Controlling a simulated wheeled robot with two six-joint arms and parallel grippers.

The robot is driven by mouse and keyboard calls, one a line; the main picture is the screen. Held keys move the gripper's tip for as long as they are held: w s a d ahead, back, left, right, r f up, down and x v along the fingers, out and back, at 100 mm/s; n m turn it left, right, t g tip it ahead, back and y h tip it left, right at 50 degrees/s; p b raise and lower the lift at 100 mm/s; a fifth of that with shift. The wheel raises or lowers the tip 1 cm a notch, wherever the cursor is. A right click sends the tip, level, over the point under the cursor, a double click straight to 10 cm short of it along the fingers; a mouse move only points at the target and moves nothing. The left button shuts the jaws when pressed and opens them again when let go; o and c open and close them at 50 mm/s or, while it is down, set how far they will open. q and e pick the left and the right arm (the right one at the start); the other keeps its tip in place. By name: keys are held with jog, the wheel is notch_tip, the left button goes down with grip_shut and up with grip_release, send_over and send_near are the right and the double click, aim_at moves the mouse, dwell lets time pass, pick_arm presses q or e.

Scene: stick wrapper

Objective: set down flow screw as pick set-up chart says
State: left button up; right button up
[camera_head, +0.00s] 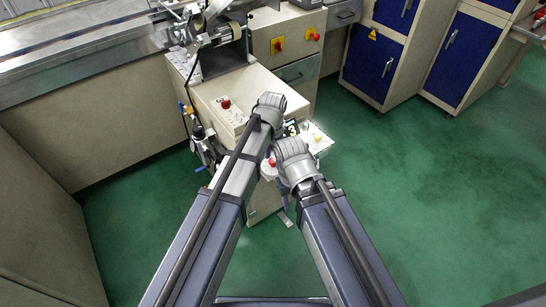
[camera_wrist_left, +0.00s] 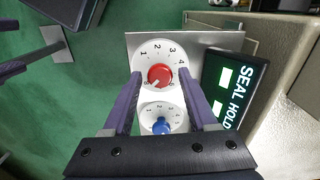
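My left gripper (camera_wrist_left: 160,74) is open in the left wrist view, its two purple fingers spread on either side of a red knob (camera_wrist_left: 160,76). The knob sits on a white dial (camera_wrist_left: 158,54) numbered around its rim. Contact between fingers and knob cannot be told. A blue knob (camera_wrist_left: 161,126) on a second white dial is nearer the gripper's palm. No label shows which knob is the flow screw, and no readable chart is in view. In the head view the left wrist hides its fingers; my right arm ends beside it, its fingers not distinguishable.
In the head view, the cream machine cabinet (camera_head: 255,85) carries a red button (camera_head: 225,103). Blue-door cabinets (camera_head: 373,62) stand behind. Green floor is clear at right.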

aim_at(273, 160)
pick_arm(q)
jog(key=shift+o, duration=0.5)
jog(key=shift+r, duration=0.15)
notch_tip(273, 160, up, 8)
jog(key=p, duration=0.8)
jog(key=shift+f, duration=0.2)
